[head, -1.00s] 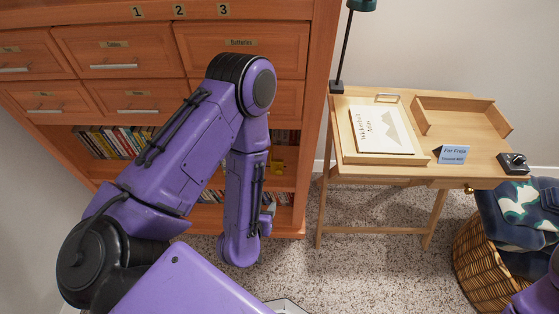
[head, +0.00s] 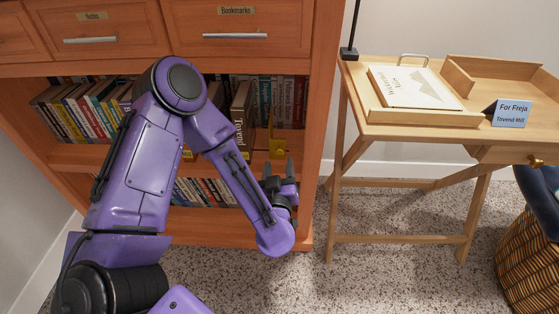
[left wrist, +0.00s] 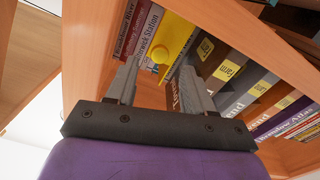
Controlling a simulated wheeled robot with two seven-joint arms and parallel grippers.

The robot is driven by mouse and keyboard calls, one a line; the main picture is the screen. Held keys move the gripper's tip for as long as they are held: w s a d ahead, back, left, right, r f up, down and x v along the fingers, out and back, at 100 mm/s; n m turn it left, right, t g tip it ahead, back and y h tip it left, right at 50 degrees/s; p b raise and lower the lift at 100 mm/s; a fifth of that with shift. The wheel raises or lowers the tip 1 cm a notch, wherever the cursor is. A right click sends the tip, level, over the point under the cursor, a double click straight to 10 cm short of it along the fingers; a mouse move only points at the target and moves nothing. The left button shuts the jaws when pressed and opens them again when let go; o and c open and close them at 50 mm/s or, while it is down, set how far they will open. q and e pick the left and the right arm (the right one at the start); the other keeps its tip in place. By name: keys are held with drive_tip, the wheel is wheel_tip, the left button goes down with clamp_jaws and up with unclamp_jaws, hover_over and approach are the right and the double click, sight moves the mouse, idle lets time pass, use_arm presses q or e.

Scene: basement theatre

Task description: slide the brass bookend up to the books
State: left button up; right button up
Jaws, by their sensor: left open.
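The brass bookend (head: 277,150) stands upright on the upper open shelf, near its right end. It also shows, yellow with a round knob, in the left wrist view (left wrist: 176,42). Large books, one lettered "Tovend" (head: 240,112), stand to its left in the head view, with a small gap visible between. My left gripper (head: 278,166) is open and empty, fingers pointing up at the shelf just in front of and below the bookend. In the left wrist view the bookend lies beyond and between the fingertips (left wrist: 160,70). My left arm hides part of the book row. My right gripper is out of view.
More books (head: 290,100) stand behind the bookend. Other books (head: 82,110) lean at the shelf's left, and a lower shelf holds a row (head: 205,190). The cabinet's right side post (head: 320,110) bounds the shelf. A desk (head: 400,128) stands to the right, with floor between.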

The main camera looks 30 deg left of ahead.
sight(280, 153)
use_arm(q)
drive_tip(key=x, duration=0.4)
drive_tip(key=shift+w+a, duration=0.1)
drive_tip(key=shift+w, duration=0.05)
clamp_jaws()
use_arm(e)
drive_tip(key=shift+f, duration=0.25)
